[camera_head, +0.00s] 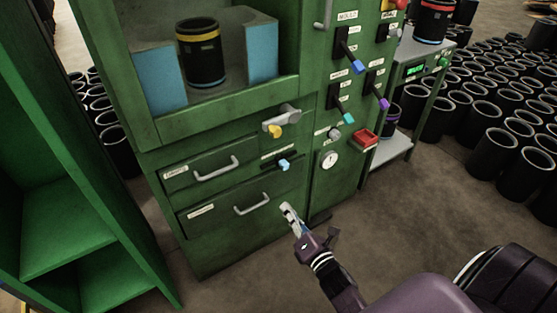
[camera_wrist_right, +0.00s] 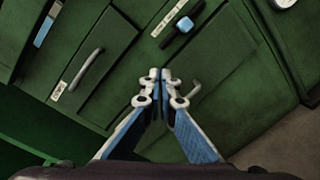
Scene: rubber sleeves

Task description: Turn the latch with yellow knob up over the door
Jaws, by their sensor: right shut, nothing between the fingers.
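The latch (camera_head: 283,119) with the yellow knob (camera_head: 275,131) sits on the green cabinet front, just below the open compartment. Its grey body is at the upper right and the knob hangs at its lower left. My right gripper (camera_head: 287,208) is shut and empty, in front of the lower drawer, below the latch and apart from it. In the right wrist view the shut fingertips (camera_wrist_right: 160,76) point at the drawer fronts. The latch does not clearly show there. My left gripper is not in view.
A light-blue-knobbed switch (camera_head: 284,164) lies between the latch and my right gripper. Drawer handles (camera_head: 252,204) stick out nearby. The compartment holds a black sleeve with a yellow band (camera_head: 200,54).

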